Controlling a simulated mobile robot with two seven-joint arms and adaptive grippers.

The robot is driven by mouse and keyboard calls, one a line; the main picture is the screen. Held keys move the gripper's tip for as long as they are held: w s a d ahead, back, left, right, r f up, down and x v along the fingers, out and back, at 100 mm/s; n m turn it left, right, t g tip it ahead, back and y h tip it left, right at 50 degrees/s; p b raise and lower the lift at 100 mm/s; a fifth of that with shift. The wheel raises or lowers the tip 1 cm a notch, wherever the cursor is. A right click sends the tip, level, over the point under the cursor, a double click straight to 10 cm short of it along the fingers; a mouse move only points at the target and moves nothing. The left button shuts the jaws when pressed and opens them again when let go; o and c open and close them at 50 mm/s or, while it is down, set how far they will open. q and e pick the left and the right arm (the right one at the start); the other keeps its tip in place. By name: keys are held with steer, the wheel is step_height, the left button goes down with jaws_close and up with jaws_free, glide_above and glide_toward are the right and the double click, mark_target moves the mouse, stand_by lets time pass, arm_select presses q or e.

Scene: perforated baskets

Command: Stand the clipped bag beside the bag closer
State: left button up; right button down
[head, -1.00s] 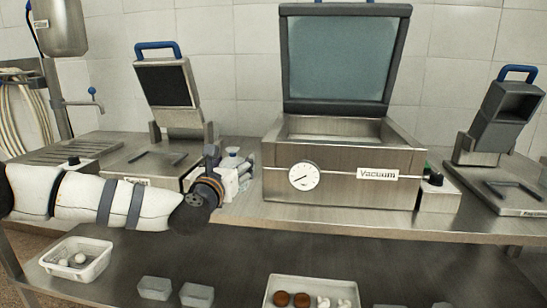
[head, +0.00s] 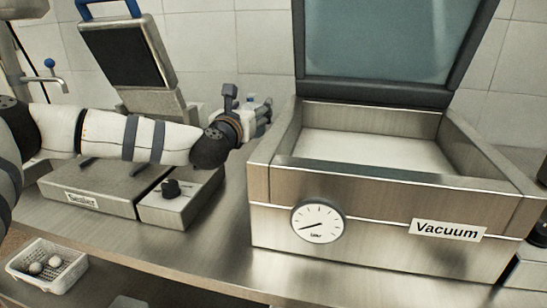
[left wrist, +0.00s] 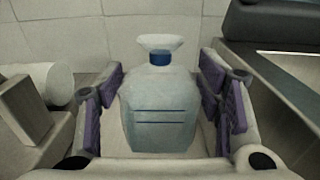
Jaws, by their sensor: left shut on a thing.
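The clipped bag (left wrist: 160,112) is pale and translucent, with a blue clip (left wrist: 160,58) around its neck and a flared top. It is upright between the purple-padded fingers of my left gripper (left wrist: 163,105), which is shut on it. In the head view my left gripper (head: 258,113) is behind the gap between the left machine and the vacuum machine, and the bag is mostly hidden there. The left machine (head: 95,190) has a raised dark lid and a label that seems to read "Sealer"; I cannot tell whether it is the bag closer. My right gripper is out of view.
The vacuum machine (head: 375,225) stands to the right with its lid up and a gauge in front. A small box with a black knob (head: 182,203) is below my left forearm. A white perforated basket (head: 50,275) with round white things is lower left. The front counter strip is clear.

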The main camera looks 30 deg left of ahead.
arm_select(q)
steer(key=f, duration=0.9)
steer(key=shift+s+d+f+b, duration=0.1)
steer(key=shift+s+b, duration=0.1)
steer(key=shift+b, duration=0.2)
steer(key=shift+r, duration=0.2)
steer(key=shift+f, duration=0.15)
steer(key=o, duration=1)
steer(key=shift+f, duration=0.15)
steer(key=shift+c, duration=0.2)
steer(key=o, duration=0.4)
